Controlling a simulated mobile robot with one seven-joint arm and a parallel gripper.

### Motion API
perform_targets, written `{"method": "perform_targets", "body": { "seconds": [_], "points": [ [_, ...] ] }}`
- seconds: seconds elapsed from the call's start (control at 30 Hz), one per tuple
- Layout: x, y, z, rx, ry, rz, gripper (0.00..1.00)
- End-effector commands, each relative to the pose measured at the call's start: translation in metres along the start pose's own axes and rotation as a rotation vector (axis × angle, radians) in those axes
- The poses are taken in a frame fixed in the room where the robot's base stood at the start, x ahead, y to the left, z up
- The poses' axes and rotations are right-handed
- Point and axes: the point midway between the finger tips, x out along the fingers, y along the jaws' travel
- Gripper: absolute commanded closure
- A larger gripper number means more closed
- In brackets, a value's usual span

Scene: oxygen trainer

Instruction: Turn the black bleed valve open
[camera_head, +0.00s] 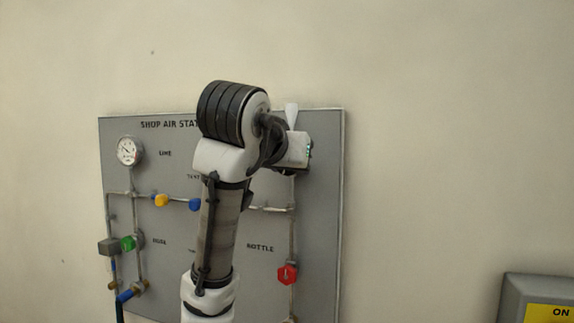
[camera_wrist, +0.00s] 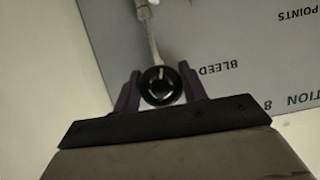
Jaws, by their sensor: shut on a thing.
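The black bleed valve (camera_wrist: 161,86) is a round black knob with a pale mark on its face, seen in the wrist view beside the upside-down word BLEED on the grey panel (camera_wrist: 245,40). My gripper (camera_wrist: 161,88) has one finger on each side of the knob and is shut on it. A pale pipe runs from the knob toward the top of the wrist view. In the head view my arm covers the upper right of the panel (camera_head: 325,230), and the black valve and my fingertips are hidden there.
The panel also carries a gauge (camera_head: 130,151), a yellow knob (camera_head: 161,200), a blue knob (camera_head: 195,204), a green knob (camera_head: 128,243) and a red knob (camera_head: 288,274) on pipes. A grey box with a yellow ON label (camera_head: 548,313) is at lower right. The wall between is bare.

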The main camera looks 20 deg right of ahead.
Motion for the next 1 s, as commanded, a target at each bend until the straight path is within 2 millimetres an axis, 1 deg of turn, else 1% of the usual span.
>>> {"method": "perform_targets", "body": {
  "seconds": [0.03, 0.2, 0.4, 0.6, 1.0],
  "points": [
    [0.0017, 0.0005, 0.0031, -0.035, -0.009, 0.017, 0.81],
    [0.0018, 0.0014, 0.0032, -0.144, -0.009, 0.062, 0.81],
    [0.0017, 0.0016, 0.0032, -0.231, -0.009, 0.097, 0.81],
    [0.0017, 0.0019, 0.003, -0.275, -0.01, 0.116, 0.81],
    [0.0016, 0.0019, 0.0028, -0.288, -0.01, 0.121, 0.81]
  ]
}}
